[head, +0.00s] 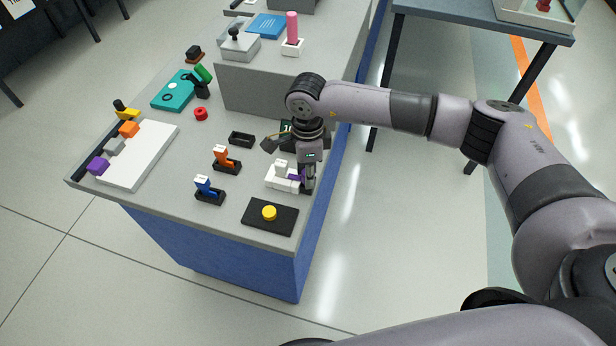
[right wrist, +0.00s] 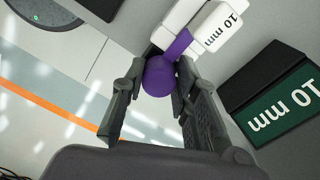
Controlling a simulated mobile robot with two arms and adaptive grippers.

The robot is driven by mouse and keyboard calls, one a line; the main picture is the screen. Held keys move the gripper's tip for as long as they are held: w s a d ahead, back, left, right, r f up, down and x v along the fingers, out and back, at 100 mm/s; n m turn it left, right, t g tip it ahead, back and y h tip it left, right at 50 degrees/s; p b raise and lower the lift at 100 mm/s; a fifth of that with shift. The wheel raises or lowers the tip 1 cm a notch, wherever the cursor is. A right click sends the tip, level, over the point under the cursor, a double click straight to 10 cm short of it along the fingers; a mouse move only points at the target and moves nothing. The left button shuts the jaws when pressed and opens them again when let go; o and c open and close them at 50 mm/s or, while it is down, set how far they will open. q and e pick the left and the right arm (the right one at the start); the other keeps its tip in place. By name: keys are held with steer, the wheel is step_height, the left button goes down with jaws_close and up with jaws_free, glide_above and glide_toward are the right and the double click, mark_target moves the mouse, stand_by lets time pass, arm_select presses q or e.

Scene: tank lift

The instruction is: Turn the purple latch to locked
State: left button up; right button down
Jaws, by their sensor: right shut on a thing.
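The purple latch shows in the right wrist view as a round purple knob (right wrist: 158,76) on a flat purple arm (right wrist: 180,44). The arm runs to a white block (right wrist: 212,24) marked "10 mm". My right gripper (right wrist: 157,88) has its fingers on either side of the knob and is shut on it. In the head view the right gripper (head: 307,184) points down at the right edge of the bench, beside the white block (head: 281,178). Only a sliver of purple (head: 296,177) shows there; the gripper hides the rest. My left gripper is not in view.
A black block with a green "10 mm" label (right wrist: 285,112) is close by. Open floor lies right of the bench.

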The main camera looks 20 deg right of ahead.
steer(key=shift+a+r+n, duration=0.1)
steer(key=shift+a+n, duration=0.1)
steer(key=shift+n, duration=0.2)
steer(key=c, duration=1.3)
jaws_free()
steer(key=shift+a, duration=0.1)
steer(key=shift+r, duration=0.25)
step_height(320, 180, up, 11)
steer(key=shift+r, duration=0.2)
steer(key=shift+w, duration=0.1)
